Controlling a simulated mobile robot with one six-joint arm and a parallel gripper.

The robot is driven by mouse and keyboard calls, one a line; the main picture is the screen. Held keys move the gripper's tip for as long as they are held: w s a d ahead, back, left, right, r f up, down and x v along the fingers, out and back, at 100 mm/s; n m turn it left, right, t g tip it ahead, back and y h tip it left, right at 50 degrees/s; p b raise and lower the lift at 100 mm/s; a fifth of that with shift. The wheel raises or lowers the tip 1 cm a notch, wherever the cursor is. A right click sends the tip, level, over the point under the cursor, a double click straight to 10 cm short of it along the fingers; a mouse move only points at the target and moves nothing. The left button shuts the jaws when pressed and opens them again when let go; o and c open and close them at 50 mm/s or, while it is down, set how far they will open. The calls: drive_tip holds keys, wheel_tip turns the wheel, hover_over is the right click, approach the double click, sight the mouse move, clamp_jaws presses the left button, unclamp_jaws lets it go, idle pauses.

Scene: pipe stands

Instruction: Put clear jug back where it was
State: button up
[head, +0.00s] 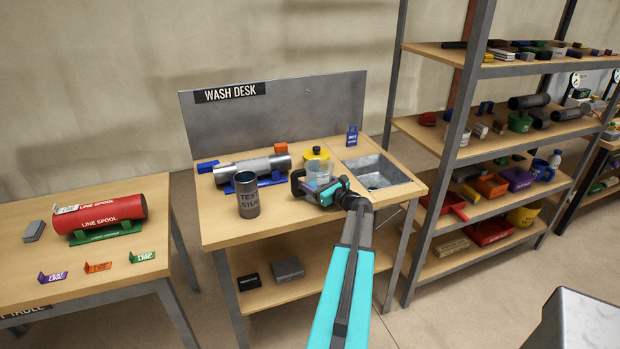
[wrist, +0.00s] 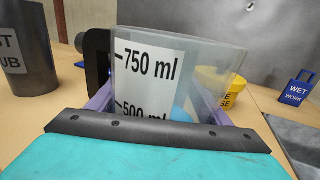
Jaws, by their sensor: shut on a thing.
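The clear jug (head: 318,172) is see-through with black volume marks and stands upright at the wash desk (head: 221,226), left of the sink. In the wrist view the jug (wrist: 180,70) fills the middle, with its 750 ml and 500 ml marks facing me. My gripper (head: 312,187) is shut on the jug, low on its body. The jug's base is hidden behind my gripper, so I cannot tell whether it touches the desk top.
A dark test stub (head: 248,196) stands left of the jug. Behind are a silver pipe (head: 252,168) on a blue cradle and a yellow item (head: 317,154). A metal sink (head: 378,172) is at right, with a blue wet work sign (head: 351,136) behind. Free desk top lies in front.

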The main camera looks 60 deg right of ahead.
drive_tip(key=shift+f, duration=0.1)
drive_tip(key=o, duration=1.4)
drive_tip(key=shift+r, duration=0.2)
drive_tip(key=b+v, duration=0.3)
drive_tip(key=v, duration=0.9)
drive_tip(key=shift+f, duration=0.15)
